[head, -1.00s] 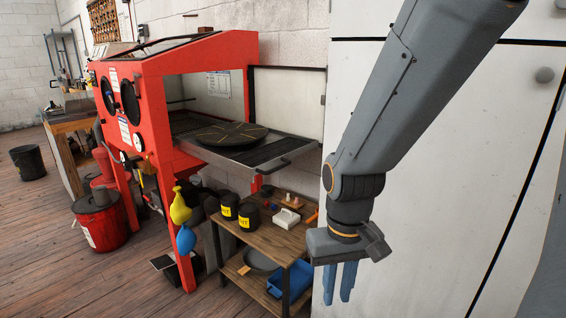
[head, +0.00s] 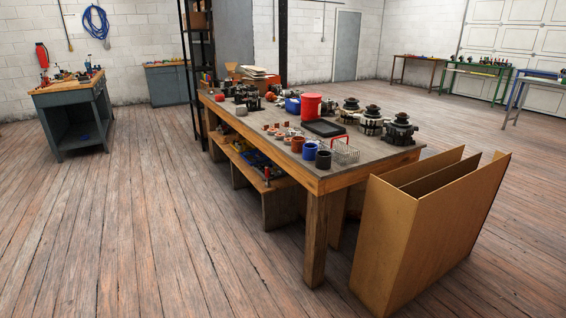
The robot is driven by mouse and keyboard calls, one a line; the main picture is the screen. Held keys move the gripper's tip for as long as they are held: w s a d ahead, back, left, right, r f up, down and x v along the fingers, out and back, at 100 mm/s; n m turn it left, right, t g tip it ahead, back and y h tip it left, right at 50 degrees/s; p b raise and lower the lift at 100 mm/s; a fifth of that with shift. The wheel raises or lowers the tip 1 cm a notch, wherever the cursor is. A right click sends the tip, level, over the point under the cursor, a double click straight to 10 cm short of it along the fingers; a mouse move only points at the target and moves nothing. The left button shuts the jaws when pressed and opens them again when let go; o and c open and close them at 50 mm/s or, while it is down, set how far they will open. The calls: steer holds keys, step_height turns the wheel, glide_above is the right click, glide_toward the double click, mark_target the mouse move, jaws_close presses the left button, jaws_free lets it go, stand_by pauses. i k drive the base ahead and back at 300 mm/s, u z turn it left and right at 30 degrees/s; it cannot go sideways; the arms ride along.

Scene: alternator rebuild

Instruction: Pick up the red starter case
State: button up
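I cannot pick out the red starter case for certain. A smaller rounded red thing (head: 273,88) sits farther back on the same bench, too small to make out. My gripper and arm do not show in the head view now.
Another bench (head: 70,110) is far left. The plank floor (head: 170,220) at left is clear.

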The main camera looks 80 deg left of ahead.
mark_target(297, 143)
steer(key=u, duration=2.65)
